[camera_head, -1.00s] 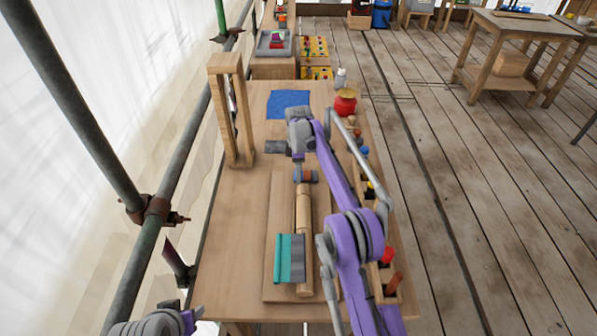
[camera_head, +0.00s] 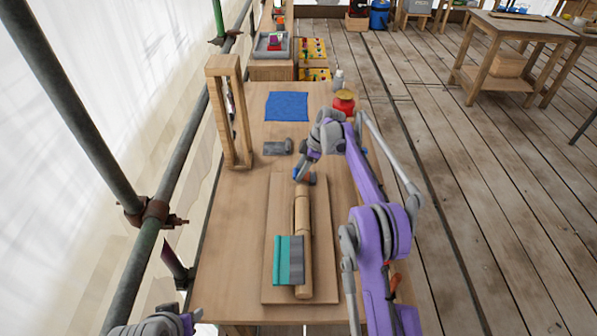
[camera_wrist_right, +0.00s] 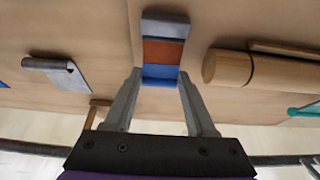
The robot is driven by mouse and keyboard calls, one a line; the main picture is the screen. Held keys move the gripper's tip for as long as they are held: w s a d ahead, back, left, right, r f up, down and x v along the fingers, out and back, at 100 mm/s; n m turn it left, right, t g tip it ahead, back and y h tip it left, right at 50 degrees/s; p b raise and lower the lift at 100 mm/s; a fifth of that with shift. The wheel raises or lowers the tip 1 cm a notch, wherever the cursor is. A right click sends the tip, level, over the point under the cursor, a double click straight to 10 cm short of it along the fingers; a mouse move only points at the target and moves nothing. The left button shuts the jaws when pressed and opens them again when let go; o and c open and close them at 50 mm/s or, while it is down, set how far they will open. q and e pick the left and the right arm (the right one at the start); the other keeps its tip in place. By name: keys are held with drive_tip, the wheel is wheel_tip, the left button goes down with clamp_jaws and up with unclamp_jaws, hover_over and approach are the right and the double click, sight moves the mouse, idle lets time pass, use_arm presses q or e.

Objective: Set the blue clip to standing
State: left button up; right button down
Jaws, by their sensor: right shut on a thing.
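The blue clip (camera_wrist_right: 160,74) is a blue piece between the fingertips of my right gripper (camera_wrist_right: 159,78) in the right wrist view. An orange-brown band and a grey piece lie against it on the far side. In the head view the small clip (camera_head: 309,179) is at the far end of the wooden board, partly hidden by my right gripper (camera_head: 302,174), which is shut on it. I cannot tell whether it touches the surface below. Part of my left arm shows at the bottom left; its fingers are not clear.
A wooden rod (camera_head: 302,212) lies along the board (camera_head: 268,220), with a teal-and-grey piece (camera_head: 284,262) across its near part. The table's left side is clear.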

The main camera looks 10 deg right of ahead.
drive_tip(key=shift+s+d+r+y, duration=0.1)
drive_tip(key=shift+d+r+y, duration=0.1)
drive_tip(key=shift+y, duration=0.35)
drive_tip(key=shift+d+r+y, duration=0.15)
drive_tip(key=shift+d+y, duration=0.05)
drive_tip(key=shift+y, duration=0.35)
drive_tip(key=shift+c, duration=1.1)
unclamp_jaws()
drive_tip(key=v, duration=1)
drive_tip(key=shift+s+d+r+p, duration=0.2)
drive_tip(key=shift+s+d+p, duration=0.05)
drive_tip(key=shift+d+p, duration=0.15)
